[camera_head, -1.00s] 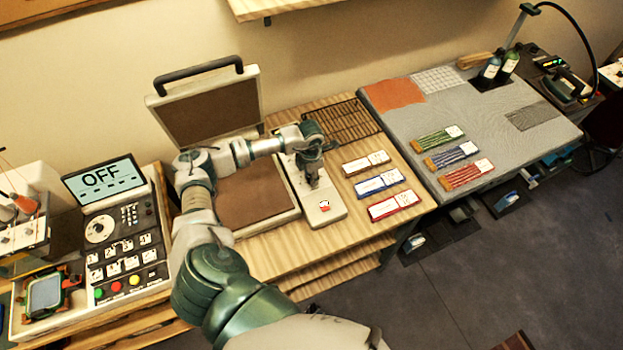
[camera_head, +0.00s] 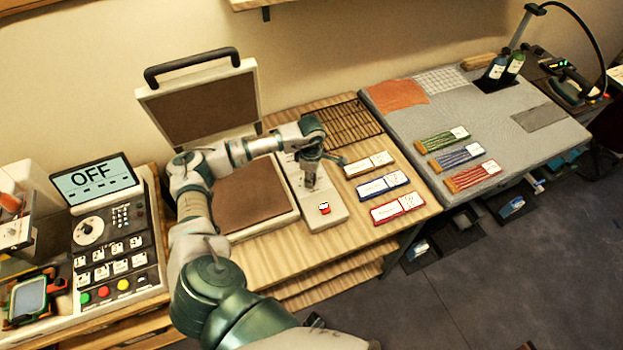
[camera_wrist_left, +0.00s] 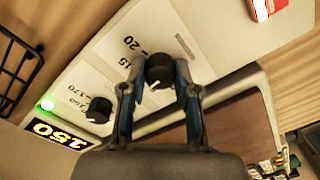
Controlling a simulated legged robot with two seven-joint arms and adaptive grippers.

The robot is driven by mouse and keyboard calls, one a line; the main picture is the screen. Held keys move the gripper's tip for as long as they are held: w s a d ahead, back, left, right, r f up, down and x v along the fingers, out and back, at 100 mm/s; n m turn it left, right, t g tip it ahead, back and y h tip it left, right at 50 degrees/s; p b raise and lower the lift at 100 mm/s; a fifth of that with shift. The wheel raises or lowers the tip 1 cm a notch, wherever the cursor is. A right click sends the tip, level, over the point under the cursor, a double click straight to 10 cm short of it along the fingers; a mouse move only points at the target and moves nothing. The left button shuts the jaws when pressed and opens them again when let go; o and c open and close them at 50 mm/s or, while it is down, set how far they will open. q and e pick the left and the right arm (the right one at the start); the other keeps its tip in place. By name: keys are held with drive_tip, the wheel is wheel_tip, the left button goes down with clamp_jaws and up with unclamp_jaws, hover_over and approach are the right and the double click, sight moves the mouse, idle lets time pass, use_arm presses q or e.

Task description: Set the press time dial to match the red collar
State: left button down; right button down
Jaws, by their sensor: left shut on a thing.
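A pale control panel (camera_head: 335,216) lies beside the open press. My left gripper (camera_head: 311,178) reaches down onto it. In the left wrist view my left gripper (camera_wrist_left: 158,90) is shut around a black dial knob (camera_wrist_left: 159,69), with one finger on each side. Marks reading 15 and 20 show beside this knob; its pointer is hard to read. A second black knob (camera_wrist_left: 98,110) stands apart, beside 160 and 170 marks. A red-edged card (camera_head: 398,207) lies right of the panel. A red bundle (camera_head: 473,176) lies on the grey mat. Which is the red collar, I cannot tell.
The press (camera_head: 205,105) stands open behind the arm. A lit display (camera_wrist_left: 56,136) reads 150, beside a green light (camera_wrist_left: 47,104). A control box with a screen (camera_head: 95,177) reading OFF stands at left. A wire rack (camera_head: 345,128) lies behind the cards.

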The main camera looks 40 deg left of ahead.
use_arm(q)
drive_tip(key=shift+a+r+m, duration=0.1)
drive_tip(key=shift+m, duration=0.3)
use_arm(e)
drive_tip(key=shift+w+a, duration=0.25)
drive_tip(key=shift+w, duration=0.3)
use_arm(q)
drive_tip(key=c, duration=0.9)
unclamp_jaws()
drive_tip(key=shift+o, duration=0.3)
drive_tip(key=shift+a, duration=0.1)
use_arm(e)
drive_tip(key=shift+a, duration=0.1)
drive_tip(key=shift+w+r, duration=0.1)
use_arm(q)
wheel_tip(320, 180, up, 12)
drive_tip(key=shift+w, duration=0.2)
